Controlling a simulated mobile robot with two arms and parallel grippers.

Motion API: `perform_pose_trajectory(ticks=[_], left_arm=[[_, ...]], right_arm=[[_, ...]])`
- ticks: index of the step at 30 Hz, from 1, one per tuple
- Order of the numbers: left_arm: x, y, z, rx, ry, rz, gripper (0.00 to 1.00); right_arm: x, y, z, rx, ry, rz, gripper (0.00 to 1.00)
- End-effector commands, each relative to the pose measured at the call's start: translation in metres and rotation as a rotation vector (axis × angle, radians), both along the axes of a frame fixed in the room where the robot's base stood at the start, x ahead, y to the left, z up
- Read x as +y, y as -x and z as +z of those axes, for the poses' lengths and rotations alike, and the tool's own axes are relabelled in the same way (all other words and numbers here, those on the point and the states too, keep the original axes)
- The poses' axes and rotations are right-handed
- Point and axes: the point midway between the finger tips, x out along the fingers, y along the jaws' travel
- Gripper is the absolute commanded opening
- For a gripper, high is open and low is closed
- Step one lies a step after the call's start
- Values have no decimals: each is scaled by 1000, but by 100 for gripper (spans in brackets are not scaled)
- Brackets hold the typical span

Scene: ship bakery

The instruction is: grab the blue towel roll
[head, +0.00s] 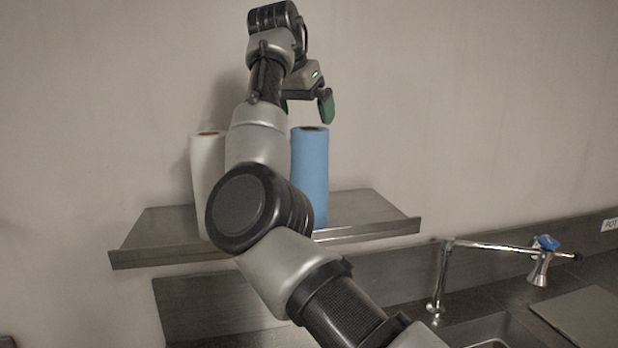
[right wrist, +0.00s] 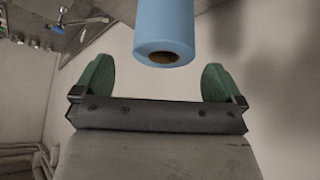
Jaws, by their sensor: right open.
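The blue towel roll (head: 311,170) stands upright on the metal wall shelf (head: 370,222), partly hidden by my right arm. My right gripper (head: 305,107) is raised near the top of the roll in the head view, with its green fingers partly hidden behind the wrist. In the right wrist view the green fingers (right wrist: 158,82) are spread apart and empty. The roll's end with its dark core (right wrist: 163,50) shows beyond the fingertips, centred roughly between them. My left gripper is not in view.
A white towel roll (head: 207,175) stands on the shelf left of the blue one, partly behind my arm. Below right are a faucet (head: 442,275) with a blue handle and a sink (head: 490,332). The wall is close behind the shelf; its right end is bare.

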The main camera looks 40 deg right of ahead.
Motion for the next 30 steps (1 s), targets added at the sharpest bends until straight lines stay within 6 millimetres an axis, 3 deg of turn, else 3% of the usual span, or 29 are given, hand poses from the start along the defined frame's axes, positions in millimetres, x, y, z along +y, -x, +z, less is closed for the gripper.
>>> perform_pose_trajectory(ticks=[6, 15, 24, 25, 30], left_arm=[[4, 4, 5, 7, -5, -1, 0], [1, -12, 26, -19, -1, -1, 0], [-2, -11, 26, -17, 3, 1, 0], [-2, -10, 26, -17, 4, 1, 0], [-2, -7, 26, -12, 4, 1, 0]], right_arm=[[-8, -3, -14, 1, -1, 0, 100], [-23, -11, -51, 2, 0, 0, 100], [-27, -12, -59, 2, 1, 1, 100], [-27, -12, -59, 2, 1, 1, 98], [-26, -12, -59, 2, 1, 1, 72]])
